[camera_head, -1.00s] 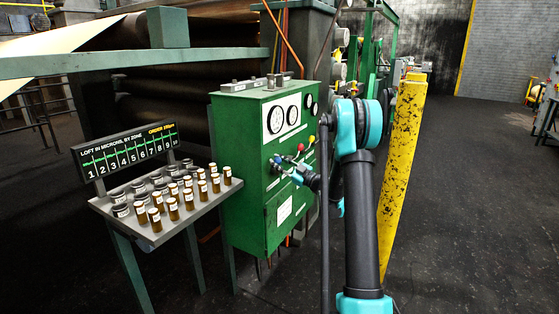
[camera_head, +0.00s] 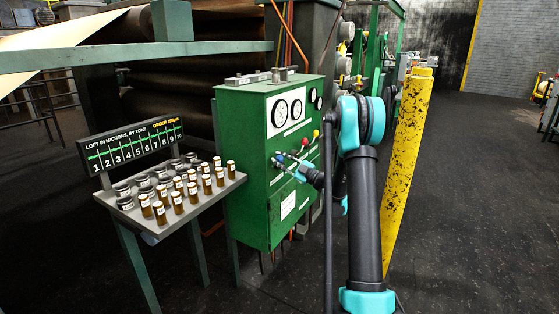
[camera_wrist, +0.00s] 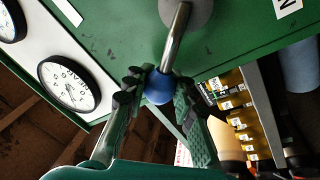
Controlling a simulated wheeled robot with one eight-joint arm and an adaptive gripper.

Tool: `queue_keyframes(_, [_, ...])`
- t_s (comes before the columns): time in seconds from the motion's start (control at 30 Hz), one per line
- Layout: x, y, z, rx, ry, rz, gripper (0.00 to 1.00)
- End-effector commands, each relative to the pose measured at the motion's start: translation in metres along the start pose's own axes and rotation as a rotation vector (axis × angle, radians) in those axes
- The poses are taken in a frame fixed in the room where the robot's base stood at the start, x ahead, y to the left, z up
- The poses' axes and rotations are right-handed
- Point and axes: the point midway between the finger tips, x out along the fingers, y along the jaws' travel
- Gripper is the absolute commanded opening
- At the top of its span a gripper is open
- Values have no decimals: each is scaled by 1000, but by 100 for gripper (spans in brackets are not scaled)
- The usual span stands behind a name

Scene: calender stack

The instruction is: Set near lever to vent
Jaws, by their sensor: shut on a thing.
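The green control cabinet (camera_head: 247,140) stands in the middle of the head view, with short levers on its front. My gripper (camera_head: 288,162) is at the nearer end of the lever row. In the wrist view my gripper (camera_wrist: 159,84) has its dark padded fingers on either side of a blue ball knob (camera_wrist: 159,92) and is shut on it. The knob caps a bare metal lever rod (camera_wrist: 177,38) that comes from a round grey boss on the green panel. In the head view a red knob (camera_head: 304,141) and a yellow knob (camera_head: 316,133) are farther along. Any vent marking is unreadable.
Round gauges (camera_head: 280,113) sit above the levers. A table (camera_head: 158,228) with several small jars stands left of the cabinet, under a numbered board (camera_head: 130,145). A yellow post (camera_head: 407,150) stands close right of my arm. The floor farther right is clear.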

Motion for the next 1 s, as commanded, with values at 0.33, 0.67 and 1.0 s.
queue_keyframes(0.33, [-1,-1,0,-1,-1,-2,48])
queue_keyframes(0.67, [-12,0,0,0,-2,0,48])
queue_keyframes(1.0, [-78,0,0,-1,-3,1,48])
